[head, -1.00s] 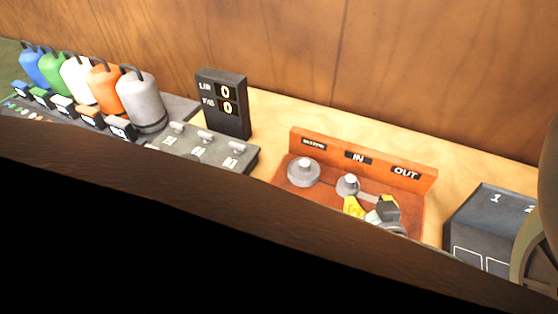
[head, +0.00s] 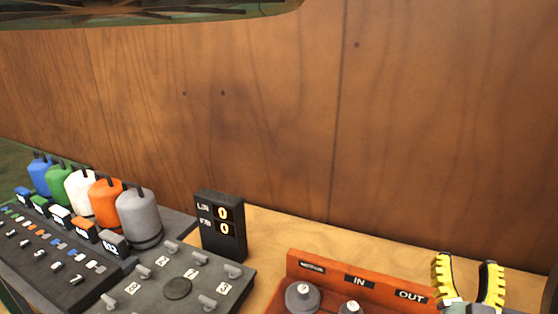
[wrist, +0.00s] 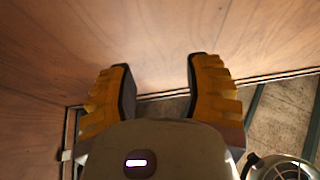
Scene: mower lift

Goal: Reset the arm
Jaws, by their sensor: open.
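My gripper (head: 467,280) has yellow, ridged fingers with dark inner pads. It stands at the lower right of the head view, in front of the right end of the orange panel (head: 330,268) labelled IN and OUT. Its fingers are apart with nothing between them. In the wrist view my gripper (wrist: 160,85) also shows open and empty, with wood surface beyond the fingertips. The rest of my arm is mostly outside the head view.
A dark display (head: 220,225) reading 0 and 0 stands left of the orange panel. A grey switch box (head: 178,288) lies before it. Coloured canisters (head: 105,200) line the left. A wooden wall (head: 270,110) closes the back. A round caged object (wrist: 283,168) shows in the wrist view.

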